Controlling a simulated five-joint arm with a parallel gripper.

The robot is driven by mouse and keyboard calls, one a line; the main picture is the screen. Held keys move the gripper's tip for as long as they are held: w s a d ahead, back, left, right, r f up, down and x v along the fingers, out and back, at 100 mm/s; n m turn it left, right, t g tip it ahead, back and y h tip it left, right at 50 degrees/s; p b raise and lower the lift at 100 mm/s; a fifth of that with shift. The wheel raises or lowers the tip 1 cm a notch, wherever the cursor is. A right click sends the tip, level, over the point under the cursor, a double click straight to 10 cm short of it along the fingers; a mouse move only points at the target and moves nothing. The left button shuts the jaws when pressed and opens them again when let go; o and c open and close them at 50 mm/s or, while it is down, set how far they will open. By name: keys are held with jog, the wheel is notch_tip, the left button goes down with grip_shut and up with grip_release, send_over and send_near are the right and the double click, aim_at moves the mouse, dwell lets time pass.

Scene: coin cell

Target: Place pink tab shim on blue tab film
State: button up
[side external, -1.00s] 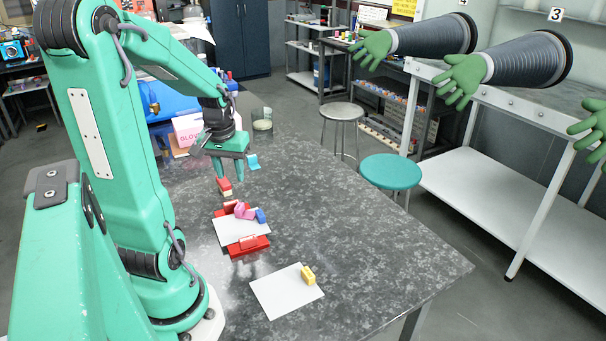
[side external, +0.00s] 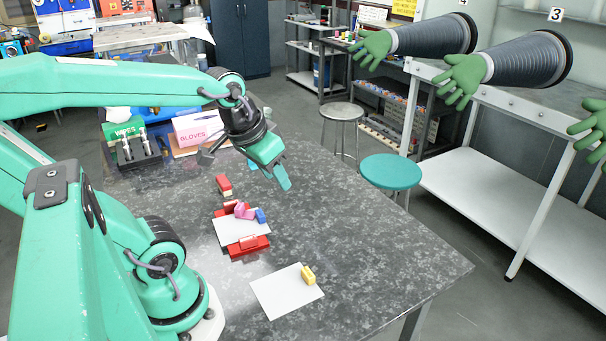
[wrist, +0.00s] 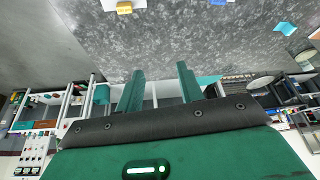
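A pink tab (side external: 244,211) stands by the rear red block (side external: 226,211) of a red holder. A blue tab (side external: 261,216) is just right of it, at the edge of a white sheet (side external: 238,234) lying between the red blocks. I cannot tell whether the pink tab's shim lies on the blue tab's film. My gripper (wrist: 160,90) is open, with its two fingers apart and nothing between them. In the side view it is tilted in the air above the table, behind and right of the holder. A blue piece shows at the top edge of the wrist view (wrist: 218,2).
Another white sheet (side external: 284,295) with a yellow tab (side external: 308,275) lies nearer the front. A cyan tab (wrist: 285,28) is on the table farther back. The table's right half is clear.

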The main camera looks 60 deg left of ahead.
jog(key=d, duration=0.1)
jog(key=s+d+r+m, duration=0.1)
jog(key=d, duration=0.1)
jog(key=d+m, duration=0.1)
jog(key=shift+s+d+r+t+h, duration=0.2)
jog(key=shift+s+d+t+h, duration=0.05)
jog(key=shift+s+t+h, duration=0.15)
dwell(0.9)
